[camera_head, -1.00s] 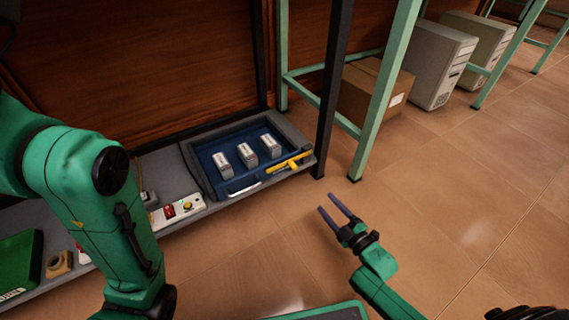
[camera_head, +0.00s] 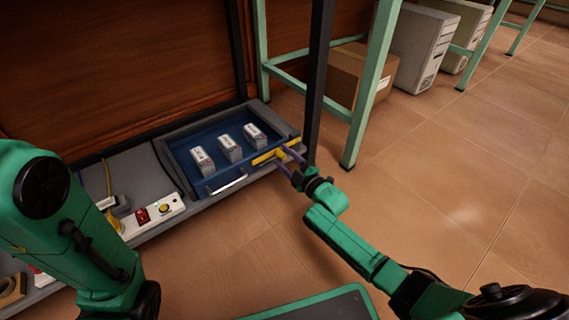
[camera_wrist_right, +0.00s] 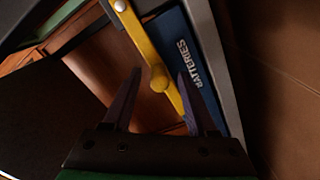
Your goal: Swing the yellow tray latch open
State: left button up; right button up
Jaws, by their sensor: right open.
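The yellow latch (camera_head: 268,156) lies along the front right edge of the blue tray (camera_head: 180,160). In the right wrist view, the latch (camera_wrist_right: 140,38) is a long bar with a round knob, pivoted near the top. My right gripper (camera_head: 282,158) is at the latch with its fingers apart. In the wrist view, the knob appears between the fingers of the gripper (camera_wrist_right: 159,75); I cannot tell whether they touch it. The blue tray front (camera_wrist_right: 200,90) is labelled BATTERIES. My left arm shows at the left, but its gripper is out of frame.
Several white battery boxes (camera_head: 230,148) stand in the tray, and a silver handle (camera_head: 228,184) is on its front. A dark post (camera_head: 317,85) and a green table leg (camera_head: 372,85) rise right of the tray. Open floor (camera_head: 440,190) lies to the right.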

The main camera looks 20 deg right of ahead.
grip_shut()
dwell(1.4)
